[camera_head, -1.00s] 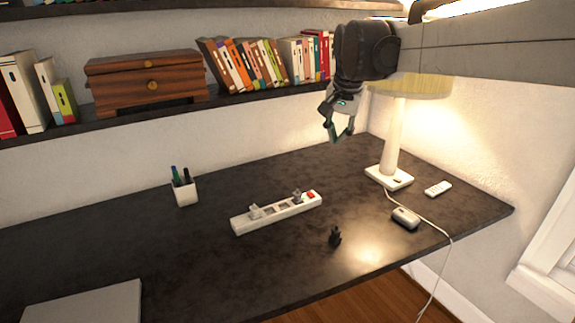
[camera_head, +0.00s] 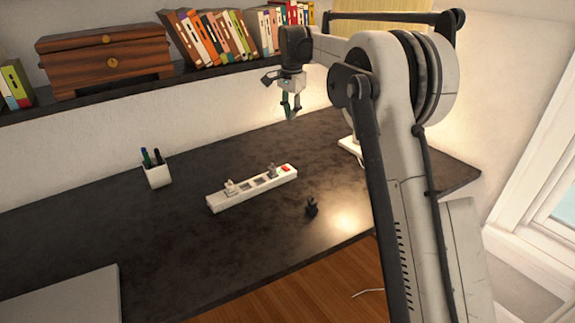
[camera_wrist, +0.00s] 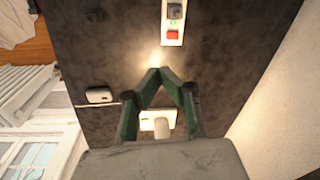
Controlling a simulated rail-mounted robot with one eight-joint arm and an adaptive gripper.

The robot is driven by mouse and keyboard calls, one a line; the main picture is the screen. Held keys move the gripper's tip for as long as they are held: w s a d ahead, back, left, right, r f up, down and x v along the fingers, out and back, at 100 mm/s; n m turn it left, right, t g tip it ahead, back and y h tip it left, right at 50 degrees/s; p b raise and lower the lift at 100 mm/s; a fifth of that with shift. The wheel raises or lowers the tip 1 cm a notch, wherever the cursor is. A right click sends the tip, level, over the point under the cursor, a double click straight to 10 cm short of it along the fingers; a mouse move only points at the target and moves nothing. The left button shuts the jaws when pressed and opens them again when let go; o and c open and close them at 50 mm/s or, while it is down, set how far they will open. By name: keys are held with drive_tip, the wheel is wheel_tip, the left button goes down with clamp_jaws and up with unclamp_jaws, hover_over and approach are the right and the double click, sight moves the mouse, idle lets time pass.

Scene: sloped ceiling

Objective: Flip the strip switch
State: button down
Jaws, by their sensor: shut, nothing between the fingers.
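The white power strip (camera_head: 218,203) lies diagonally on the dark desk, with plugs in some of its sockets. Its red switch (camera_head: 285,168) is at the right end, near my gripper's side. In the wrist view the strip's end (camera_wrist: 165,28) shows at the top, with the red switch (camera_wrist: 172,36) just ahead of the fingertips. My gripper (camera_head: 291,116) is shut and empty, pointing down, in the air above and behind the strip's right end. It also shows in the wrist view (camera_wrist: 161,73) with fingertips together. It is apart from the strip.
A black plug (camera_head: 311,207) lies in front of the strip. A pen cup (camera_head: 156,176) stands to the left. A bookshelf (camera_head: 140,90) runs along the back wall. The desk around the strip is mostly clear.

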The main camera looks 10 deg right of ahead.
drive_tip(key=m+g, duration=0.1)
drive_tip(key=m, duration=0.1)
hover_over(288, 169)
wheel_tip(288, 169, down, 9)
drive_tip(key=shift+w+f, duration=0.3)
drive_tip(key=shift+f, duration=0.2)
wheel_tip(288, 169, down, 14)
drive_tip(key=shift+s, duration=0.1)
idle(0.4)
